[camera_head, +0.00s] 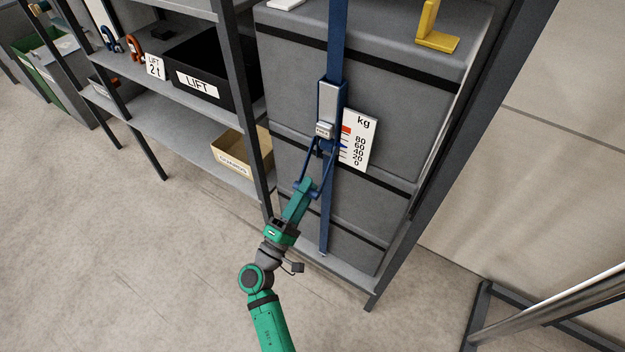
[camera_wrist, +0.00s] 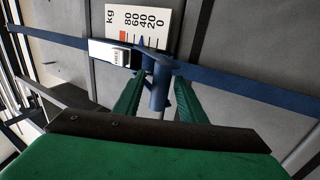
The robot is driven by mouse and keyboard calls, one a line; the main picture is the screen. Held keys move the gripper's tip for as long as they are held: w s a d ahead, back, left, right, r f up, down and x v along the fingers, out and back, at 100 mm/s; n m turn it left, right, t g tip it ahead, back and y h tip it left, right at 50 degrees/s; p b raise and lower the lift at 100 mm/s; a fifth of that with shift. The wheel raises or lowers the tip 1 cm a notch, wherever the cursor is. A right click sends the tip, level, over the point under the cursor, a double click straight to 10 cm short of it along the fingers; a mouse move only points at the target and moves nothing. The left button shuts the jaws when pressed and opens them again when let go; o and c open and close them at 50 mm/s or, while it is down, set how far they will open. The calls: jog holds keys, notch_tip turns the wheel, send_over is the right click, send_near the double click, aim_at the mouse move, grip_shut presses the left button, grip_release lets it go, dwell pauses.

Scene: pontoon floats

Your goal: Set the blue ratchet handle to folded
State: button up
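The blue ratchet handle (camera_head: 327,152) hangs from a silver-faced ratchet (camera_head: 328,104) on a blue strap that runs down the front of a grey block stack. The handle points down and stands out from the strap, toward my gripper. My gripper (camera_head: 306,187) is green and reaches up to the handle's lower end. In the wrist view, the blue handle (camera_wrist: 158,90) stands between the two green fingers of my gripper (camera_wrist: 158,88). The fingers look apart, with narrow gaps beside the handle. Contact cannot be told. The silver ratchet face (camera_wrist: 110,53) lies just beyond.
A white kg scale card (camera_head: 358,140) is fixed right beside the ratchet. A shelf with a black LIFT bin (camera_head: 205,75) and a cardboard box (camera_head: 240,152) stands at left. A yellow bracket (camera_head: 437,30) sits on top. Floor at lower left is clear; a metal frame (camera_head: 545,312) is at lower right.

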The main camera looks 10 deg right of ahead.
jog(key=v, duration=0.6)
jog(key=shift+s+a, duration=0.2)
jog(key=shift+s, duration=0.05)
jog(key=shift+f, duration=0.1)
jog(key=c, duration=0.4)
jog(key=s+r+m, duration=0.1)
jog(key=m, duration=0.1)
jog(key=s+a+r+m+g, duration=0.1)
jog(key=r+m, duration=0.1)
jog(key=m, duration=0.1)
jog(key=s+a+r+m, duration=0.1)
jog(key=m, duration=0.1)
jog(key=shift+a+r+g, duration=0.2)
jog(key=shift+r+g, duration=0.1)
jog(key=shift+g, duration=0.1)
grip_shut()
jog(key=s+a+r+m+g+y, duration=0.25)
jog(key=s+a+m, duration=0.2)
jog(key=m, duration=0.55)
jog(key=w+d+f+m, duration=0.1)
jog(key=w+d+f, duration=0.1)
jog(key=w+d, duration=0.6)
jog(key=shift+w+f+y, duration=0.3)
jog(key=shift+w+y, duration=0.15)
